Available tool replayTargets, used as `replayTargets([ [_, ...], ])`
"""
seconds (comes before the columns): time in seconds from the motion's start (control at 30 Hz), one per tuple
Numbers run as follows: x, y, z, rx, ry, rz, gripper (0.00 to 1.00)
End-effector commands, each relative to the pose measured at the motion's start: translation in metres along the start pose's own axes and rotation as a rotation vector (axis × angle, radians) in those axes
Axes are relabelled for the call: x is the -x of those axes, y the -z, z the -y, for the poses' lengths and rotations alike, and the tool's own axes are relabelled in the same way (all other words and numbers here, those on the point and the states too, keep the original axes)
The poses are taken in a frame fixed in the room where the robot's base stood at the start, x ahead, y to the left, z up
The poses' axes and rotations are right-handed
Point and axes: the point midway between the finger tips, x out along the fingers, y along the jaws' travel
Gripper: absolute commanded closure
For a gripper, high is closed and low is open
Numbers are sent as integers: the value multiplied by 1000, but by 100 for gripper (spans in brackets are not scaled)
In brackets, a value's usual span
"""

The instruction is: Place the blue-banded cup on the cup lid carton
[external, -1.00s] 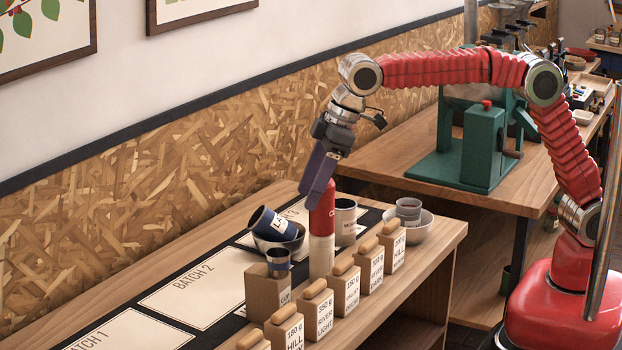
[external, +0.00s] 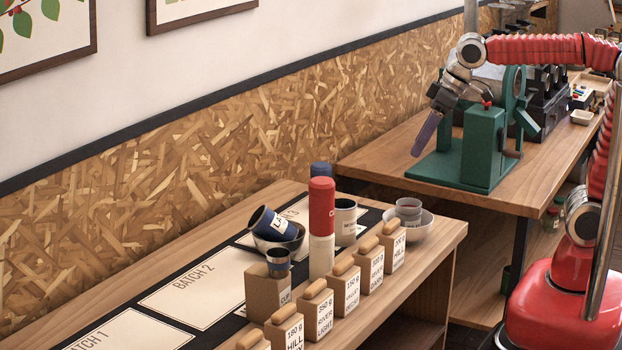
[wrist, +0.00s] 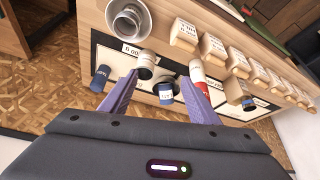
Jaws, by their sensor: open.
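The blue-banded cup (external: 278,259), small and grey with a dark blue band, stands upright on the cup lid carton (external: 267,297) in the external view. The carton is a plain brown box with a partly hidden label. In the wrist view the carton (wrist: 234,90) and the cup (wrist: 248,103) are small at the right. My gripper (external: 417,152) is open and empty, well to the right of the cup, in front of the green machine. Its two purple fingers show apart in the wrist view (wrist: 158,78), with nothing held between them.
A tall red-topped canister (external: 321,225) stands beside the carton. A dark bowl (external: 277,240) holds a tilted blue labelled tin (external: 267,222). A grey labelled cup (external: 345,222), several bags (external: 345,288) and a white bowl (external: 424,228) stand to the right. The green machine (external: 484,145) stands behind.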

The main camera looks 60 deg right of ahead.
Motion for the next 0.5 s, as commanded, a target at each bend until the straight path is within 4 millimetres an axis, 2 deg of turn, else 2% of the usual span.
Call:
replayTargets([
  [0.03, 4, -15, -11, -24, -12, -5, 44],
  [0.2, 8, -63, -39, -90, -45, -15, 44],
  [0.5, 3, -152, -72, -205, -105, -30, 44],
])
